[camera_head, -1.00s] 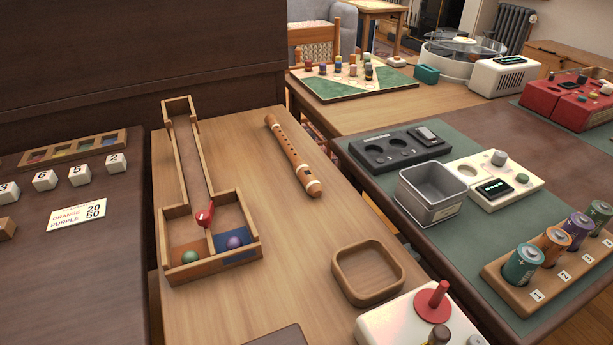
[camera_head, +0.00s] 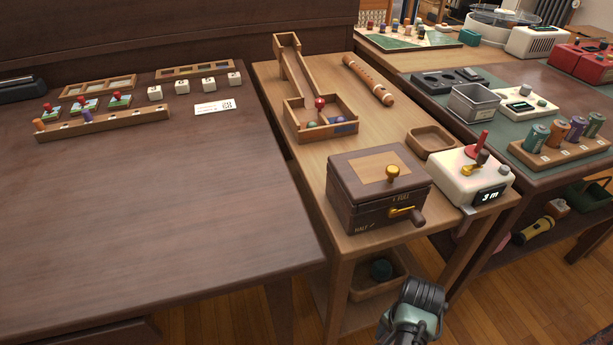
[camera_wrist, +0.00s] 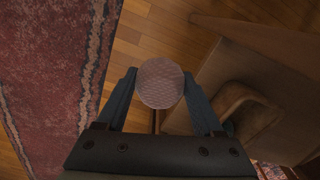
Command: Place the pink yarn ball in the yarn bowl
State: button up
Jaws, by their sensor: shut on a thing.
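A round, pale pink ball with a fine woven surface (camera_wrist: 160,86), which looks like the pink yarn ball, sits between the fingers of my gripper (camera_wrist: 160,76) in the wrist view. The gripper is shut on it, above the floor. In the head view only a black and teal part of my arm shows at the bottom; the fingers and ball are not seen there. A wooden open container (camera_head: 366,290) with a dark ball (camera_head: 381,270) in it stands on the lower shelf. A brown rounded container (camera_wrist: 246,108) shows right of the ball in the wrist view. I cannot tell for certain which is the yarn bowl.
The narrow wooden table (camera_head: 275,82) above the shelf carries a brown crank box (camera_head: 380,190), a white joystick box (camera_head: 470,178) and a ball ramp. Its leg and top edge frame the shelf. A red rug (camera_wrist: 45,80) lies left in the wrist view. The left table's front is clear.

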jog(key=s+a+r+n, duration=0.2)
jog(key=a+r+n, duration=0.3)
jog(key=a, duration=0.4)
jog(key=s+a+r+n, duration=0.25)
jog(key=a+n, duration=0.35)
jog(key=a, duration=0.3)
notch_tip(320, 180, up, 36)
jog(key=p, duration=3.5)
jog(key=shift+w+d+r+p, duration=0.25)
jog(key=shift+w+p, duration=0.05)
jog(key=shift+p, duration=0.05)
